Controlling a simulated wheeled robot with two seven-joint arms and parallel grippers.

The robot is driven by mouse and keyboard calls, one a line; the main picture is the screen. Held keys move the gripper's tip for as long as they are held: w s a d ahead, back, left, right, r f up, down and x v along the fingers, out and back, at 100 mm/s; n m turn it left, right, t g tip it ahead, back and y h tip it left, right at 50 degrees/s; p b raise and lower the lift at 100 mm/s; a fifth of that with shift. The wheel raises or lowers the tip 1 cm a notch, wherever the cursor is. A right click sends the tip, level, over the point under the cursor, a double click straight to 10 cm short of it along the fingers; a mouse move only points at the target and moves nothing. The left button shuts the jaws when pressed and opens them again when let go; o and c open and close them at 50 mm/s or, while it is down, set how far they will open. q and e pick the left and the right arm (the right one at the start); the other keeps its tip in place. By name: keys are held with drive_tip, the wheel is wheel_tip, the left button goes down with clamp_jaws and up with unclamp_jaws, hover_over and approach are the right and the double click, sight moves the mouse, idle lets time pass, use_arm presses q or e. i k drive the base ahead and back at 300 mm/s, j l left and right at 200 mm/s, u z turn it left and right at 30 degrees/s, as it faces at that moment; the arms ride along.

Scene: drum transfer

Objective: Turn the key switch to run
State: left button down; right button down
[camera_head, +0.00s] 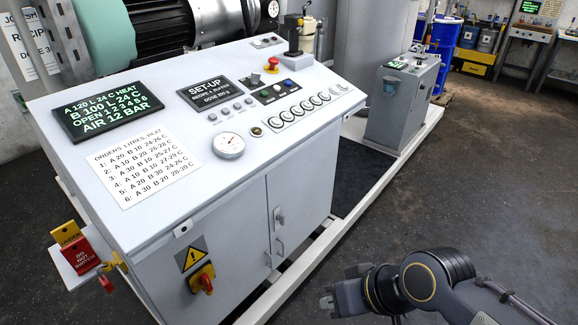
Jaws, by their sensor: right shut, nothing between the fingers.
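The grey console (240,185) fills the middle of the head view. A small round dark fitting with a yellowish ring (257,131) sits on its sloped top, right of the gauge; it looks like the key switch, but its position is too small to read. A dark display (208,91) above it reads SET-UP. My right gripper (332,298) is at the bottom, low in front of the console and right of its doors. It is shut and empty, apart from the console. My left gripper is not in view.
The top also carries a gauge (228,145), a row of round dials (301,109), a red mushroom button (272,65) and a lever (293,37). A red-yellow rotary switch (204,281) is on the front. A grey cabinet (400,105) stands behind right; floor at right is clear.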

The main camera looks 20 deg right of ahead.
sight(255, 77)
drive_tip(key=i+j+z, duration=0.1)
drive_tip(key=j+z, duration=0.3)
drive_tip(key=j, duration=0.15)
drive_tip(key=j+z, duration=0.35)
drive_tip(key=j, duration=0.2)
drive_tip(key=j+z, duration=0.4)
drive_tip(key=j, duration=0.45)
drive_tip(key=l+z, duration=0.4)
drive_tip(key=i+l+z, duration=0.1)
drive_tip(key=l+z, duration=0.3)
drive_tip(key=i+l+z, duration=0.7)
drive_tip(key=i, duration=0.15)
drive_tip(key=i+u, duration=0.7)
drive_tip(key=i+l+u, duration=0.15)
drive_tip(key=u, duration=0.2)
